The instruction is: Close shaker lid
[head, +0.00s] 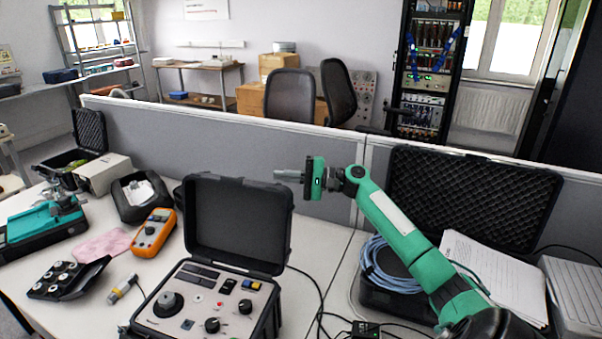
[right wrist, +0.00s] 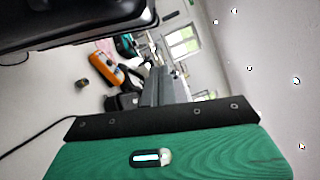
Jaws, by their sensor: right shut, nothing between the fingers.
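The shaker is a black case with a grey control panel (head: 205,304) carrying knobs, at the bottom centre of the head view. Its black lid (head: 238,222) stands open and upright behind the panel. My right gripper (head: 277,174) is shut and empty, level with the top of the lid at its right end, pointing left. The head view does not settle whether it touches the lid. In the right wrist view the shut fingers (right wrist: 154,82) point up the picture, and a dark case part (right wrist: 75,22), probably the lid, fills the top left. My left gripper is out of view.
An orange multimeter (head: 153,233), a black tray with round parts (head: 68,280) and a pink cloth (head: 103,245) lie left of the shaker. Another open case (head: 475,195) with a blue cable (head: 385,270) stands at right. A grey partition (head: 240,133) runs behind the desk.

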